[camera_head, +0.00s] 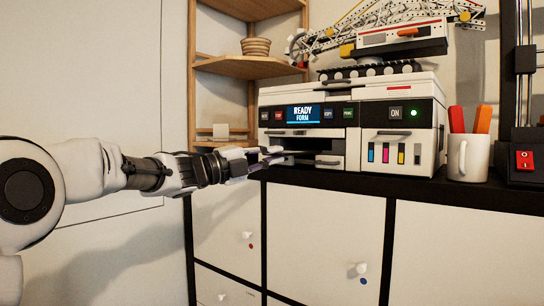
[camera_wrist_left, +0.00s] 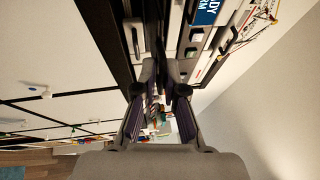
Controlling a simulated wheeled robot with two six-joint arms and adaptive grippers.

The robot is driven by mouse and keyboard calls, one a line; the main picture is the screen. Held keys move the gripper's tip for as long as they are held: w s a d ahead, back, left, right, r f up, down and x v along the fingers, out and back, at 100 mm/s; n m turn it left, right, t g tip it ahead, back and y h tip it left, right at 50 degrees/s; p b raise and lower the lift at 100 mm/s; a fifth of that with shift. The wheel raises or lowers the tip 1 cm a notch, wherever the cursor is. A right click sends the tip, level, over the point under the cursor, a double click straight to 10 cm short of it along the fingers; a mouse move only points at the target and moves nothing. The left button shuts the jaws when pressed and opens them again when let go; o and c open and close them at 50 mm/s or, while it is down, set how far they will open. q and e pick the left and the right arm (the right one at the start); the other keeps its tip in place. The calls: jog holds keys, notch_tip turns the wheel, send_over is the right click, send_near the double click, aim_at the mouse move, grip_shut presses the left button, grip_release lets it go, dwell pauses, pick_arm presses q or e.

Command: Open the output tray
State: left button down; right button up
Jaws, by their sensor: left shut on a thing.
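The white and black printer (camera_head: 350,115) stands on the dark shelf top, its screen reading "READY". Its output tray (camera_head: 328,162) is at the lower left of the front, below a dark slot. My left gripper (camera_head: 276,154) reaches in from the left to the left end of this tray area. In the wrist view the left fingers (camera_wrist_left: 162,70) are close together at the printer's front edge, shut on the tray's edge. The exact contact is hidden by the fingers. My right gripper is in neither view.
A white mug (camera_head: 467,158) with red and orange handles stands right of the printer. A model crane (camera_head: 385,40) sits on top. White cabinet doors (camera_head: 325,235) with knobs lie below. Wooden shelves (camera_head: 250,66) stand behind at left. Free room lies before the printer.

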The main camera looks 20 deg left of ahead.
pick_arm(q)
jog(key=shift+s+a+r, duration=0.1)
jog(key=shift+s+r, duration=0.15)
jog(key=c, duration=1.3)
grip_release()
jog(key=shift+w+d+f, duration=0.2)
jog(key=shift+w+d, duration=0.05)
jog(key=shift+w, duration=0.25)
jog(key=shift+s+a+r, duration=0.1)
jog(key=shift+s, duration=0.2)
jog(key=v, duration=1.1)
jog(key=shift+s+a, duration=0.15)
jog(key=shift+s, duration=0.1)
jog(key=shift+a, duration=0.1)
